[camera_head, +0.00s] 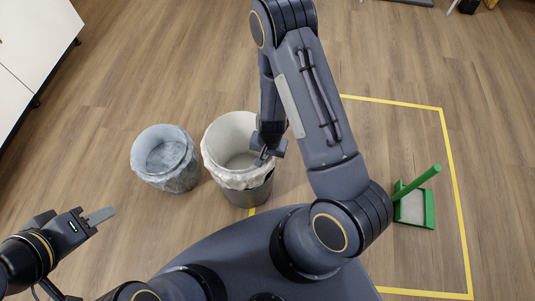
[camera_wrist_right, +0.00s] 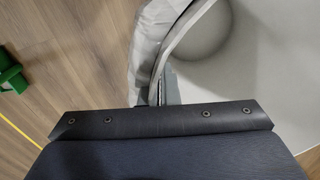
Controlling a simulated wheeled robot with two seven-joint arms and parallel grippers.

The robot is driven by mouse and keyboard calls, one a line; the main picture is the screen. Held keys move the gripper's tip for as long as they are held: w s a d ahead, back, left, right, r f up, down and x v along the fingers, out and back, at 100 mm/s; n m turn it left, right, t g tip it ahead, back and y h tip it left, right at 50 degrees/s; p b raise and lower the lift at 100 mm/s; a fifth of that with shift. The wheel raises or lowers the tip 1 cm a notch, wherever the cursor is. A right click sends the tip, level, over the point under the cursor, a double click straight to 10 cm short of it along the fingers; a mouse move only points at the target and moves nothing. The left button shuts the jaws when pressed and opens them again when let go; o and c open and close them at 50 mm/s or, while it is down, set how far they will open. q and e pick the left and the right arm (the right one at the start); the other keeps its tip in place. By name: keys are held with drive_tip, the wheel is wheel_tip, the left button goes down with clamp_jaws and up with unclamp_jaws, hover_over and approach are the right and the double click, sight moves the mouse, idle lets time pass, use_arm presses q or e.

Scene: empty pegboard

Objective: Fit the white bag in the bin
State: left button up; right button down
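The white bag (camera_head: 226,137) lines a dark grey metal bin (camera_head: 250,194) on the floor. Its edge is folded out over the rim all round, hanging lower and crumpled at the front. My right gripper (camera_head: 263,158) is at the bin's right rim. In the right wrist view, its fingers (camera_wrist_right: 162,88) are close together at the bag's edge (camera_wrist_right: 150,45) and appear shut on it; the palm hides part of the contact.
A second bin with a greyish translucent bag (camera_head: 168,160) stands just left. A green dustpan (camera_head: 415,209) is at the right inside a yellow floor outline (camera_head: 443,150). A white cabinet (camera_head: 38,40) is at the upper left. Wood floor is clear behind the bins.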

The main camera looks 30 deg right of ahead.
drive_tip(key=c, duration=2.1)
unclamp_jaws()
drive_tip(key=shift+f+b, duration=4.65)
drive_tip(key=shift+f, duration=0.9)
drive_tip(key=shift+c, duration=0.2)
drive_tip(key=o, duration=0.5)
drive_tip(key=shift+o, duration=0.2)
wheel_tip(320, 180, up, 8)
drive_tip(key=p, duration=0.3)
drive_tip(key=shift+d, duration=0.15)
drive_tip(key=shift+s, duration=0.1)
